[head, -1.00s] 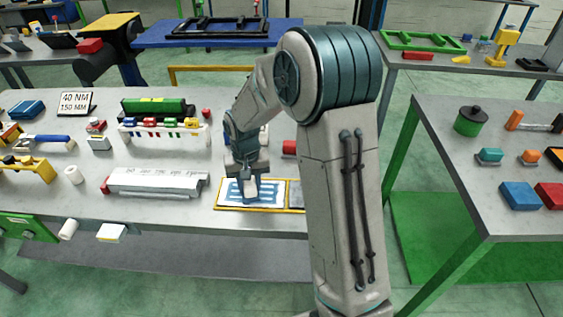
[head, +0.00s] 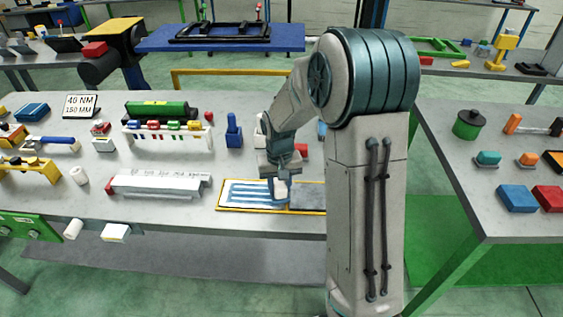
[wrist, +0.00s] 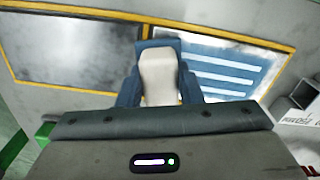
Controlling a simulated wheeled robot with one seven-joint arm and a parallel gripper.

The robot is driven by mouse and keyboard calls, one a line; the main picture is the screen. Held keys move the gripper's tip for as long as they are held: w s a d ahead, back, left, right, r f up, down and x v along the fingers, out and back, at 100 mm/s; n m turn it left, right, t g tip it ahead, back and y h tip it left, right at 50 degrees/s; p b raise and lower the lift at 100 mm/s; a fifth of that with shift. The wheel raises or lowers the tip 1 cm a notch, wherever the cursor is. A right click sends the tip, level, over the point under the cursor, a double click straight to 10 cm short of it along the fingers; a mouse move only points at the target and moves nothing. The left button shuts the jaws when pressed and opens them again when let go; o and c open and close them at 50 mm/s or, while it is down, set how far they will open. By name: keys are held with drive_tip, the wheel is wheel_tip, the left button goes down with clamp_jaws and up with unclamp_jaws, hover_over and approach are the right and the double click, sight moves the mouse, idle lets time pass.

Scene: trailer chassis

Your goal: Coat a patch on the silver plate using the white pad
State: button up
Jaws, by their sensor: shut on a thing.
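The white pad (head: 281,188) is held in my gripper (head: 279,192), low over the right end of a white panel with blue stripes (head: 240,191). In the wrist view the pad (wrist: 159,76) sits between the two blue fingers, which are shut on it. The silver plate (head: 309,197) lies to the right of the striped panel in the same yellow frame; my arm hides its right part. The plate (wrist: 75,45) is dark grey and plain at left in the wrist view. I cannot tell whether the pad touches the surface below it.
A silver ruler-marked bar (head: 158,186) lies left of the frame. A blue upright object (head: 233,130) and a rack with coloured pieces (head: 167,133) stand behind. A red block (head: 301,150) is near my wrist. The table's front edge is close to the frame.

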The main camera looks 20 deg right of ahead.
wheel_tip(320, 180, up, 3)
drive_tip(key=shift+a+f+p, duration=0.1)
drive_tip(key=shift+f+p, duration=0.05)
drive_tip(key=shift+p, duration=0.35)
drive_tip(key=shift+w+r+p, duration=0.1)
drive_tip(key=shift+r+p, duration=1.35)
drive_tip(key=shift+r, duration=0.8)
